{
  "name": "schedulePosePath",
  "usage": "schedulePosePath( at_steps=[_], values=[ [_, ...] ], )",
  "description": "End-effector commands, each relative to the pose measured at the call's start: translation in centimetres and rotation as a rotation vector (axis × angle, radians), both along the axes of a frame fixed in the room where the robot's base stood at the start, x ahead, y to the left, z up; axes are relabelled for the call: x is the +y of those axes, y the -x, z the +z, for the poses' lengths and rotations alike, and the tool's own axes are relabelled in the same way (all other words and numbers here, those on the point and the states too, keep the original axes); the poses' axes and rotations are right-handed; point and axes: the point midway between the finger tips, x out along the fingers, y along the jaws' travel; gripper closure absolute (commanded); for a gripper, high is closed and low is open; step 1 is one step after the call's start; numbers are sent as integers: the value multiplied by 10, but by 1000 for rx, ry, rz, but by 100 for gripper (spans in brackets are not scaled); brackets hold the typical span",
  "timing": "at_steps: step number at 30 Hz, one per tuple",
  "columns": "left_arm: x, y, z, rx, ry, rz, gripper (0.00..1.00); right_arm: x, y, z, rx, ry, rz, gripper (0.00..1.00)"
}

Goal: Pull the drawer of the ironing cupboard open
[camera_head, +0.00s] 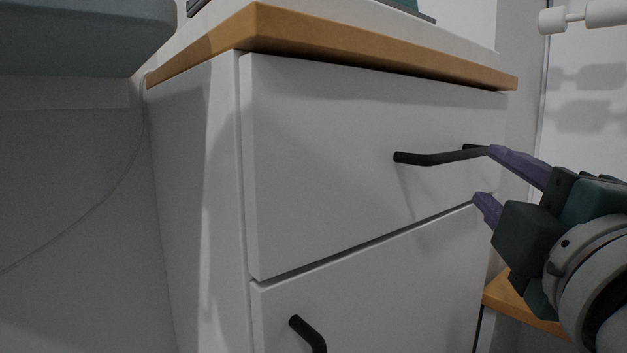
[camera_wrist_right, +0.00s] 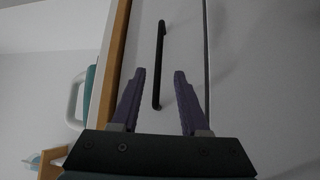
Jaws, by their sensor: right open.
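The white ironing cupboard (camera_head: 195,190) has a wooden top and a wide upper drawer (camera_head: 320,170), which looks shut. A black bar handle (camera_head: 430,159) is on the drawer front. My right gripper (camera_head: 487,178) is open and empty at the handle's right end. Its upper purple fingertip overlaps that end in the head view; the lower one is below it. In the right wrist view the handle (camera_wrist_right: 160,55) runs away from my right gripper (camera_wrist_right: 159,78), with its near end seen between the fingers. I cannot tell whether they touch. My left gripper is out of view.
Below the drawer is a white front (camera_head: 380,290) with its own black handle (camera_head: 308,333). The wooden top (camera_head: 370,45) overhangs the drawer. A wooden surface (camera_head: 520,305) is low at the right. A teal and white object (camera_wrist_right: 80,98) shows in the right wrist view.

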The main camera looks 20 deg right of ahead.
Motion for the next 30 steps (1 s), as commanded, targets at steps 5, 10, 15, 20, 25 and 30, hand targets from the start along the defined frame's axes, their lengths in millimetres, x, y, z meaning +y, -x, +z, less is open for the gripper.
schedulePosePath(
  at_steps=[5,10,15,20,25,30],
  values=[
    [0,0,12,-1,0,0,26,-10,-24,10,-3,3,0,55],
    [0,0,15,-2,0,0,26,-23,-54,12,-2,2,-1,55],
    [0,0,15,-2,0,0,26,-33,-75,14,-1,0,-1,55],
    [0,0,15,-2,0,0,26,-37,-85,14,1,-1,-1,55],
    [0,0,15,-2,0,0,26,-37,-86,14,1,-3,0,55],
    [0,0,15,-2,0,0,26,-37,-86,14,1,-3,0,63]
  ],
)
